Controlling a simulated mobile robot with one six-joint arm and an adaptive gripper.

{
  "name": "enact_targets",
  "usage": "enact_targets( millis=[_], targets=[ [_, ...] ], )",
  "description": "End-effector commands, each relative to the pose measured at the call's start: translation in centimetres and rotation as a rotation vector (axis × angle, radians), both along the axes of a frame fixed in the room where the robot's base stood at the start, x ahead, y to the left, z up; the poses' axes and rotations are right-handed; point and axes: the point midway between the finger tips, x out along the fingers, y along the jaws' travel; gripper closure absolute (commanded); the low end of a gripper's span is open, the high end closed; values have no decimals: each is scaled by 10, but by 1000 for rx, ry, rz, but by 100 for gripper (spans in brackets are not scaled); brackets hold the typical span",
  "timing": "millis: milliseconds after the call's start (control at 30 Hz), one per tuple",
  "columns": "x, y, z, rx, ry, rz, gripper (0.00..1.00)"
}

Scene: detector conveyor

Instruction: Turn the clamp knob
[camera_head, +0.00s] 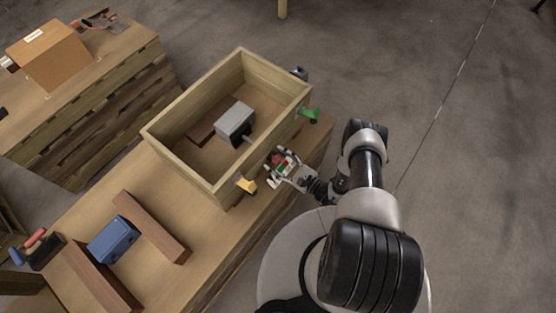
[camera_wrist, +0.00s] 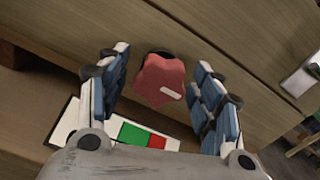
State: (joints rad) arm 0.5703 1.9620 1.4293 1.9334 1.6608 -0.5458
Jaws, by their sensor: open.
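The clamp knob is a red lobed knob (camera_wrist: 160,78) with a pale mark on its face. In the wrist view it sits on the outer wooden wall of a box, between the open fingers of my gripper (camera_wrist: 160,95), with visible gaps on both sides. In the head view my gripper (camera_head: 280,163) is at the box's front side, and the knob is a small red spot between the fingers. A white plate with a green patch (camera_wrist: 134,133) and a red patch (camera_wrist: 157,141) lies below the knob, partly hidden by my gripper.
The open wooden box (camera_head: 185,168) stands on a wooden table (camera_head: 90,220). It holds a grey block (camera_head: 235,118). A yellow part (camera_head: 246,184) and a green part (camera_head: 310,114) flank my gripper on the box wall. A blue block (camera_head: 114,240) lies between brown bars at the lower left.

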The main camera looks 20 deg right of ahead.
Motion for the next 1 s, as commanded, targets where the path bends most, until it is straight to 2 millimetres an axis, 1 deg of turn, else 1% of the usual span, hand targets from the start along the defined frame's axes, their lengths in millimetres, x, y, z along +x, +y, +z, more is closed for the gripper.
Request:
enact_targets(
  millis=[67,733,1000],
  targets=[
    [0,0,0,0,0,0,40],
    [0,0,0,1,1,1,85],
    [-1,0,-1,22,17,1,85]
  ],
)
